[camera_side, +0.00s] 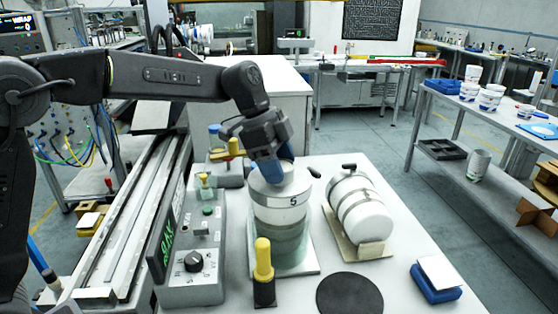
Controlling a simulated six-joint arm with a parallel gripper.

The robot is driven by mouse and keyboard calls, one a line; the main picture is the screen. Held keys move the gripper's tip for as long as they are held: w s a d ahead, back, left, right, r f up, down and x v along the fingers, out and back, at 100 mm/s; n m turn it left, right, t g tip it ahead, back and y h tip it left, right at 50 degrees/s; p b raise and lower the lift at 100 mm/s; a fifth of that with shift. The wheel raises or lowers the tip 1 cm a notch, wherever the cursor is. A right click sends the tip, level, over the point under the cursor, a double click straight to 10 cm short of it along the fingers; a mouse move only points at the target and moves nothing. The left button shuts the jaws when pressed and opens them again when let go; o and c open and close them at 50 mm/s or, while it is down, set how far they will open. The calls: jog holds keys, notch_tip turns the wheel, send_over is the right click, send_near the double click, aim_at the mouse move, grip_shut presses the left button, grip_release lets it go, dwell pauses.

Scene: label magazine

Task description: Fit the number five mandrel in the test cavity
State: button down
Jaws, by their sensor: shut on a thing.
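The mandrel marked 5 (277,213) is a white cylinder with grey bands, standing upright in the middle of the white bench. My gripper (276,172) comes down from above and is shut on the top of the mandrel. The jaws hide part of that top. The lower part of the cylinder stack (283,248) looks grey-green and stands over a pale square plate (306,268). This may be the test cavity, and I cannot tell how deep the mandrel sits in it.
A second white banded cylinder (357,208) lies on a cradle to the right. A yellow-topped post (263,258) stands close in front. A control box (190,265) is at left. A black disc (349,295) and a blue block (435,284) lie front right.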

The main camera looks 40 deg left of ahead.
jog(key=shift+f, duration=0.75)
jog(key=c, duration=0.6)
grip_release()
jog(key=shift+c, duration=0.2)
jog(key=o, duration=0.5)
jog(key=shift+f, duration=0.1)
jog(key=shift+c, duration=0.2)
jog(key=shift+f, duration=0.15)
jog(key=v, duration=1.4)
jog(key=shift+r, duration=0.2)
jog(key=shift+d, duration=0.1)
